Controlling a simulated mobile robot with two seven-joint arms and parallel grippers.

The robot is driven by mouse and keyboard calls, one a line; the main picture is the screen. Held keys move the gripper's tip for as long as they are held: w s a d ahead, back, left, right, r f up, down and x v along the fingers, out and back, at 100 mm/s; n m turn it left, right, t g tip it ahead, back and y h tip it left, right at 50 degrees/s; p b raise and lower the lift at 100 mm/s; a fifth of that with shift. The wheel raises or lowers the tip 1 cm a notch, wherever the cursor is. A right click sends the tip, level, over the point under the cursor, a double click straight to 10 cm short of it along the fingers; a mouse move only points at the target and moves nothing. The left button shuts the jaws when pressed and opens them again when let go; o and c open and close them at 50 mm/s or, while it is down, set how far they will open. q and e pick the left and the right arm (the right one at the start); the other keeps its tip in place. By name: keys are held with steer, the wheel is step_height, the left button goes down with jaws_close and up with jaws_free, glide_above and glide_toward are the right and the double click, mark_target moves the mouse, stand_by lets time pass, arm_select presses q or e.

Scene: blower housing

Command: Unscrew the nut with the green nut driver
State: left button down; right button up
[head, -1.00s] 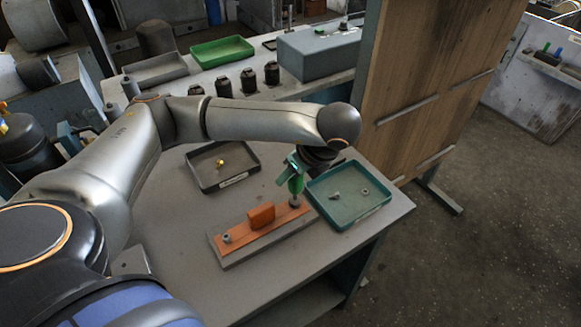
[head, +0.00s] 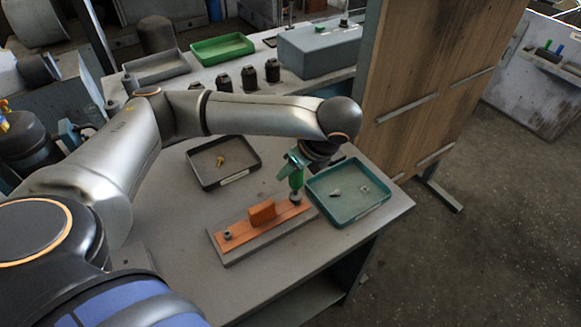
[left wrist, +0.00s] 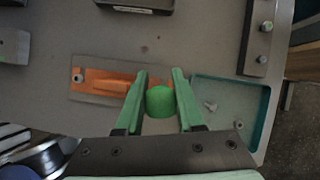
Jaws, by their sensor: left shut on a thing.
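The green nut driver (head: 296,178) stands upright over the right end of the orange bar (head: 285,211). Its lower end is at or just above the nut spot there; the nut itself is hidden and I cannot tell if they touch. My left gripper (head: 293,163) is shut on the driver's handle from above. In the left wrist view, the round green handle top (left wrist: 160,101) sits between the green fingers of my left gripper (left wrist: 159,88). Another nut (head: 227,235) sits at the bar's left end; it also shows in the left wrist view (left wrist: 78,77). My right gripper is not in view.
An orange block (head: 262,212) rises from the bar's middle. A teal tray (head: 342,220) with small metal parts stands close right of the driver. A dark tray (head: 205,187) with a brass-coloured part lies behind. The table front left of the bar is clear.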

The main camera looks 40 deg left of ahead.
arm_select(q)
step_height(320, 180, up, 7)
stand_by(1.0)
stand_by(0.3)
